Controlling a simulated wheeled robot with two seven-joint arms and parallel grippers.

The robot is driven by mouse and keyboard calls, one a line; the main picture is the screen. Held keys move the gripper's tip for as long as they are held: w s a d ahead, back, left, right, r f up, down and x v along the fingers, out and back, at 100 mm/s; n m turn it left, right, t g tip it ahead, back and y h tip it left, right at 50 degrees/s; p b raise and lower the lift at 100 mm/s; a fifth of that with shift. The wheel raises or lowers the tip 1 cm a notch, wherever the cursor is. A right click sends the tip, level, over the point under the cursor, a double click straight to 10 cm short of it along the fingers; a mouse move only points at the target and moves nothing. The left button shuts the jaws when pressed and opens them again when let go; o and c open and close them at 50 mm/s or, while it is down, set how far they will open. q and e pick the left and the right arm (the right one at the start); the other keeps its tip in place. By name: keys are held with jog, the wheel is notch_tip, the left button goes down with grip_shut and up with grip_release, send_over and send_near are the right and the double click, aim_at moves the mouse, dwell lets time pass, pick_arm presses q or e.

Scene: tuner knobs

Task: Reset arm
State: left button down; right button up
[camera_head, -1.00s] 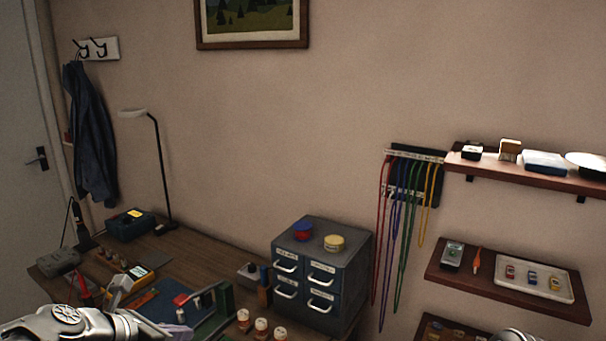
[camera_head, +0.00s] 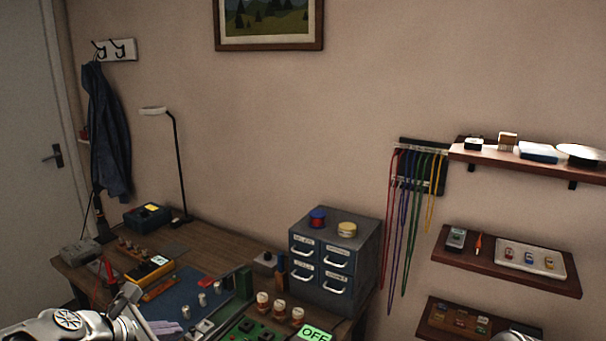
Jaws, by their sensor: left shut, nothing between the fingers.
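My left arm comes in at the lower left, silver and rounded, and my left gripper (camera_head: 130,298) is at its end, over the front left of the workbench (camera_head: 215,247). It is shut with nothing in it. Several small pale knobs, one of them here (camera_head: 202,299), stand on the blue mat (camera_head: 179,295) to its right, apart from it. A green board (camera_head: 249,328) and a green OFF sign (camera_head: 314,333) are cut by the bottom edge. A small silver piece of my right arm shows at the bottom right; its gripper is out of view.
A blue-grey drawer cabinet (camera_head: 356,265) stands at the bench's right end, with several white-capped jars (camera_head: 280,310) before it. A lamp (camera_head: 181,165) and toolbox (camera_head: 148,217) stand behind. Coloured cords (camera_head: 404,215) and shelves (camera_head: 516,263) are on the right wall.

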pick_arm(q)
jog(key=s+d+f+m+g+y, duration=0.1)
jog(key=d+f+m, duration=0.1)
jog(key=f+m, duration=0.7)
jog(key=s+d+f+m+g+y, duration=0.1)
jog(key=f+m, duration=0.5)
jog(key=f, duration=0.6)
jog(key=s+d+f+m+g+h, duration=0.1)
jog(key=s+d+f+m+g, duration=0.2)
jog(key=s+d+f, duration=0.4)
jog(key=s+d+f+m+g+h, duration=0.1)
jog(key=s+d+f+m+g, duration=0.3)
jog(key=s+f, duration=0.9)
jog(key=s+d+m, duration=0.2)
jog(key=d, duration=0.2)
jog(key=shift+s+f+h, duration=0.25)
jog(key=shift+f+h, duration=0.05)
jog(key=shift+f, duration=0.1)
